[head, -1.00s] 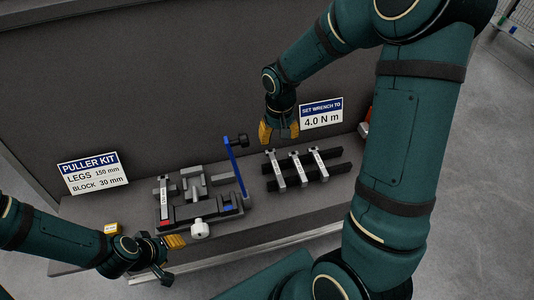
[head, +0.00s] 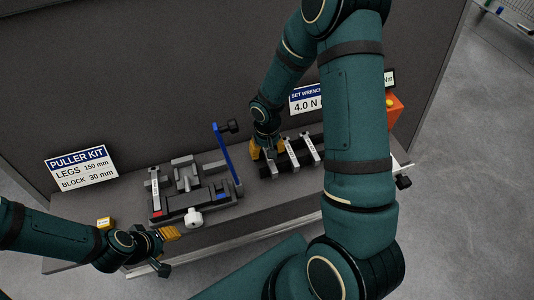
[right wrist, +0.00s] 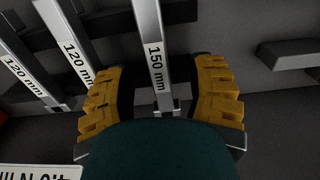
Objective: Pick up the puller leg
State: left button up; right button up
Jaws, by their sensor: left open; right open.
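A metal puller leg (right wrist: 157,67) marked 150 mm lies between the fingers of my open right gripper (right wrist: 160,98), with gaps on both sides in the right wrist view. In the head view my right gripper (head: 263,150) is down at the leftmost leg (head: 271,167) of the rack and partly hides it. Two legs marked 120 mm, the nearer (right wrist: 77,55) and the farther (right wrist: 27,68), lie beside it. They also show in the head view, middle (head: 292,154) and right (head: 310,147). My left gripper (head: 168,234) is open and empty at the shelf's front edge.
The legs rest across a dark rack (head: 282,167). The puller kit sign (head: 82,168) reads legs 150 mm, block 30 mm. An orange box (head: 396,107) is at right.

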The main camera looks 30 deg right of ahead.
jog(key=shift+f, duration=0.75)
jog(key=shift+c, duration=0.4)
grip_shut()
